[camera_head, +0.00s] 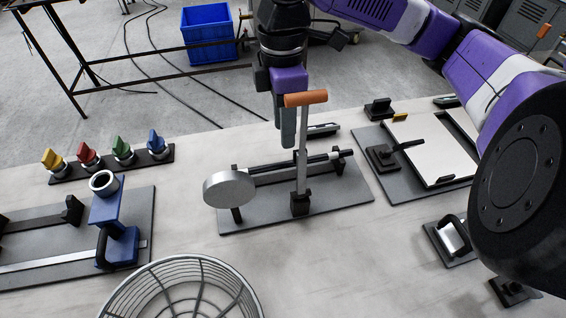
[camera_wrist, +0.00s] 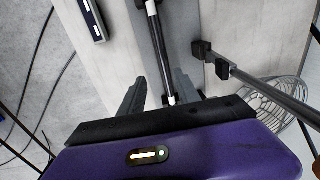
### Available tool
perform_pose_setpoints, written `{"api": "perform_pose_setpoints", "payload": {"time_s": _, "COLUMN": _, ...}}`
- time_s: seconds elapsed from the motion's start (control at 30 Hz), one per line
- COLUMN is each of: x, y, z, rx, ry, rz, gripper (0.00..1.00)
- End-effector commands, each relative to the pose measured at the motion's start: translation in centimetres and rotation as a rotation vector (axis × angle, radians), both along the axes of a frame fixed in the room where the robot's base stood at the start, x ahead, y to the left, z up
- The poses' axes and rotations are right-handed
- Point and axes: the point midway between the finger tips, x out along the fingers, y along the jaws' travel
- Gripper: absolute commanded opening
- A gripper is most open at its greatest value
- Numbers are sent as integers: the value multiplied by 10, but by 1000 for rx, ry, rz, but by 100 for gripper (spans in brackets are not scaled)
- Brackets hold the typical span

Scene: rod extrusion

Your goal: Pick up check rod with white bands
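The check rod, dark with white bands, lies across a grey fixture plate (camera_head: 345,195), its banded end (camera_head: 334,156) to the right in the head view. In the wrist view the rod (camera_wrist: 158,45) runs up the middle, with white bands at both visible ends. My gripper (camera_head: 288,143) points down over the fixture, behind the upright lever. In the wrist view my gripper (camera_wrist: 161,80) has its fingers apart, one on each side of the rod's near end. It is open, and I see no grip on the rod. Whether the fingertips reach rod height is unclear.
A lever with an orange handle (camera_head: 305,98) stands close to my gripper. A round grey disc (camera_head: 229,188) is at the fixture's left end. A wire basket (camera_head: 182,260) sits in front, a blue clamp (camera_head: 117,245) left, and a tray fixture (camera_head: 430,150) right.

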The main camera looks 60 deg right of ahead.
Motion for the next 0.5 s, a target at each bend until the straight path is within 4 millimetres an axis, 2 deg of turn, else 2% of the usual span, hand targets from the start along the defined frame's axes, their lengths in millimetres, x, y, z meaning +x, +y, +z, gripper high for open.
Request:
{"api": "perform_pose_setpoints", "payload": {"time_s": 0.27, "x": -5, "y": 3, "z": -28, "rx": 2, "ry": 1, "rz": 0, "gripper": 39}}
{"api": "perform_pose_setpoints", "payload": {"time_s": 0.5, "x": -12, "y": 8, "z": -61, "rx": 2, "ry": 0, "rz": 0, "gripper": 39}}
